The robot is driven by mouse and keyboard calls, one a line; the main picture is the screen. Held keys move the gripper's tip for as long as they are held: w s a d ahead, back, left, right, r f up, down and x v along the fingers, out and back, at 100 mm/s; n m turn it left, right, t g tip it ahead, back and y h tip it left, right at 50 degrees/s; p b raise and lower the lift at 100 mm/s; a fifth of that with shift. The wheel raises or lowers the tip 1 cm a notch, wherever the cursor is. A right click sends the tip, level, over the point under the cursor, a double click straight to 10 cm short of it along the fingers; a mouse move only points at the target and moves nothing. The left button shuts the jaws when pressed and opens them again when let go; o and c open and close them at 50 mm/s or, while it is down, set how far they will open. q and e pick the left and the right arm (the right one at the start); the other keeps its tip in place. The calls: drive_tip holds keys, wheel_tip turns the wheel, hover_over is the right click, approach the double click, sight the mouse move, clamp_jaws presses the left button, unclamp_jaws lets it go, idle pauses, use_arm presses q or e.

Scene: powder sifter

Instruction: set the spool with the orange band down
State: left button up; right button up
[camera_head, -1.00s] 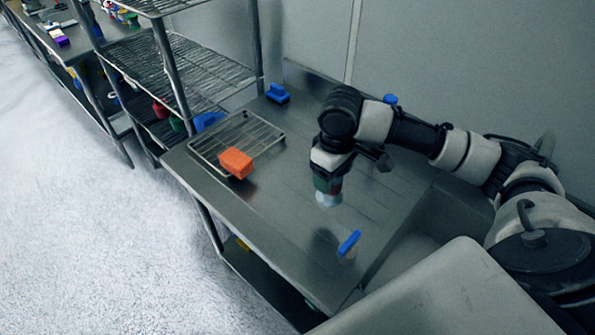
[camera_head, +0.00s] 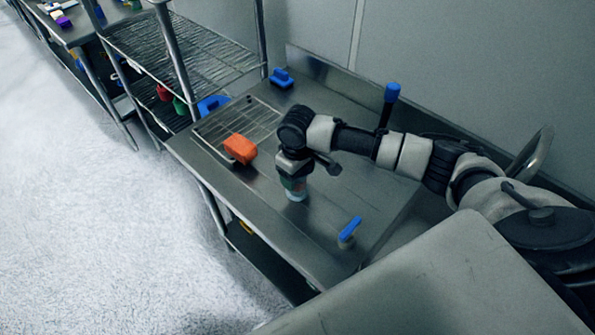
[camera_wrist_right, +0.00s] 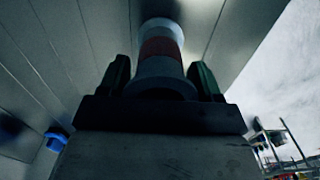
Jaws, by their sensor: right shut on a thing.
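My right gripper (camera_head: 292,178) points down over the steel table, its fingers closed on the spool (camera_head: 296,190). In the right wrist view the spool (camera_wrist_right: 160,65) sits between the two dark fingers (camera_wrist_right: 160,80). It has a grey body, a dull reddish band and a pale far end. In the head view its pale lower end shows below the gripper, close above or on the tabletop; I cannot tell if it touches. The gripper hides its upper part. My left gripper is not in view.
A wire rack (camera_head: 213,137) with an orange block (camera_head: 240,148) lies left of the gripper. A blue-handled item (camera_head: 349,230) stands at the front right, and a blue object (camera_head: 281,77) sits at the back. Bare tabletop (camera_head: 330,205) lies between the spool and blue-handled item.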

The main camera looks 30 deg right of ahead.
drive_tip(key=o, duration=1.1)
drive_tip(key=shift+f, duration=0.1)
drive_tip(key=shift+c, duration=0.2)
wheel_tip(320, 180, up, 12)
drive_tip(key=shift+r+b, duration=0.15)
drive_tip(key=shift+b, duration=1)
